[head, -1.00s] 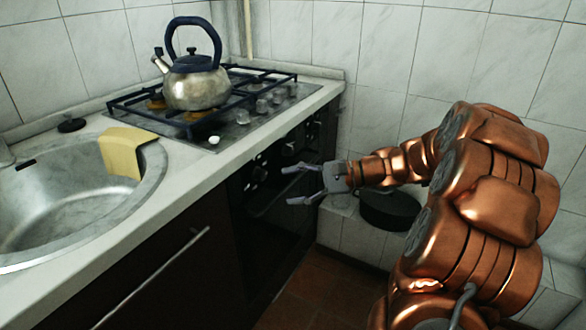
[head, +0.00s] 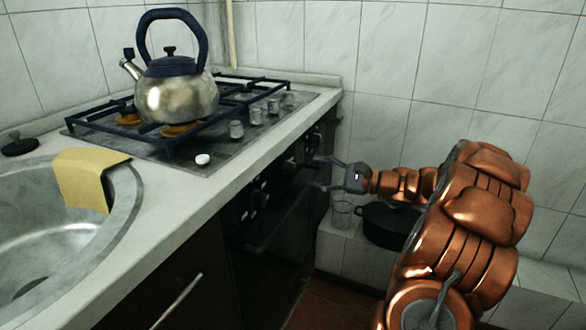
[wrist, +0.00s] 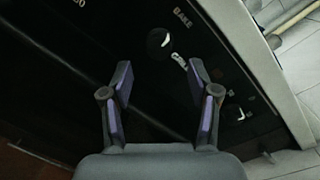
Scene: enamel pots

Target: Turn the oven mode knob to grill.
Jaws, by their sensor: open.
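The oven mode knob (wrist: 158,42) is a round black knob with a white mark toward its right edge in the wrist view. The words BAKE (wrist: 183,17) and GRILL (wrist: 181,63) are printed beside it; the mark appears to point between them, but the exact setting is hard to tell. My gripper (wrist: 161,75) is open and empty, its fingertips apart from the knob in that picture. In the head view my gripper (head: 322,173) is in front of the dark oven (head: 268,235). Which of the small front knobs there is the mode knob is unclear.
Another control (wrist: 238,113) is right of my fingers in the wrist view. A kettle (head: 176,98) stands on the hob. A black pot (head: 390,224) and a clear glass (head: 341,212) stand on a tiled ledge near my arm. The counter edge overhangs the oven front.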

